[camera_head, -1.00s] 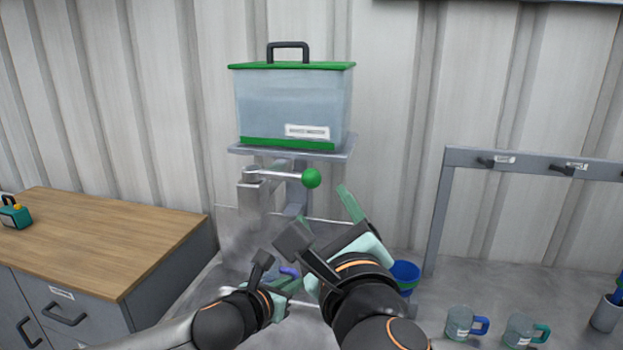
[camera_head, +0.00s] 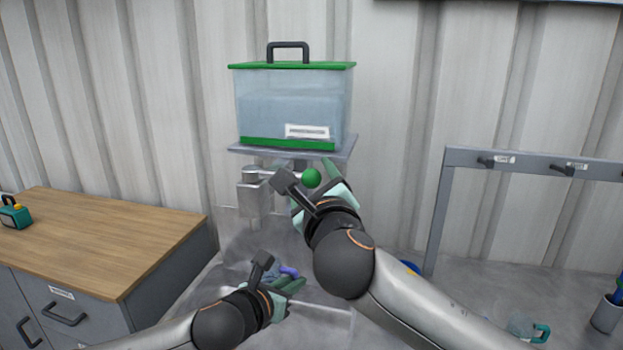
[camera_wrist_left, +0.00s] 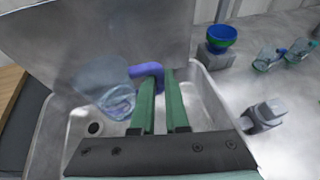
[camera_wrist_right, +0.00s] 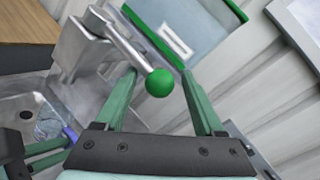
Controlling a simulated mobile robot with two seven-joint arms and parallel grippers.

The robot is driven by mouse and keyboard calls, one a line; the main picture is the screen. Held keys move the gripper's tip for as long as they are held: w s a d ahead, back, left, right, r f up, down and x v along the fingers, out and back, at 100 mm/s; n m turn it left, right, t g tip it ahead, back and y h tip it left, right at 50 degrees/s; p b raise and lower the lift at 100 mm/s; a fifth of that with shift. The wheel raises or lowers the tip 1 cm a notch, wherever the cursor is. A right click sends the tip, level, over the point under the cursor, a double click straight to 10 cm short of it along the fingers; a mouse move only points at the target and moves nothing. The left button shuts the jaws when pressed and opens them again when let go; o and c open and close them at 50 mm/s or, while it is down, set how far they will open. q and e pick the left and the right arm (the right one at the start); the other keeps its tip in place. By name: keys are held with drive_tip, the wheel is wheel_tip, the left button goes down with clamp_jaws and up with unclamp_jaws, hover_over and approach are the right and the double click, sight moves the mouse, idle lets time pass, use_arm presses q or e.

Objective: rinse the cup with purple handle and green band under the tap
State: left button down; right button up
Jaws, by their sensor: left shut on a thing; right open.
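The cup (camera_wrist_left: 118,95) is clear with a purple handle (camera_wrist_left: 146,71). My left gripper (camera_wrist_left: 162,80) is shut on that handle and holds the cup over the sink basin (camera_wrist_left: 205,88); no green band can be made out. In the head view the purple handle (camera_head: 289,271) shows by my left gripper (camera_head: 285,284), with the cup mostly hidden. The tap (camera_head: 254,190) is a metal block under the tank, with a lever ending in a green ball (camera_head: 312,178). My right gripper (camera_wrist_right: 165,85) is open, its fingers on either side of the green ball (camera_wrist_right: 159,82).
A water tank (camera_head: 292,105) with a green lid stands on a shelf above the tap. A wooden counter (camera_head: 100,235) is at left. A hook rack (camera_head: 540,163) and a teal-handled cup (camera_head: 541,333) are at right.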

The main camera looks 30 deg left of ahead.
drive_tip(key=shift+c, duration=0.2)
drive_tip(key=shift+r, duration=0.1)
drive_tip(key=c, duration=1)
drive_tip(key=shift+w, duration=0.1)
clamp_jaws()
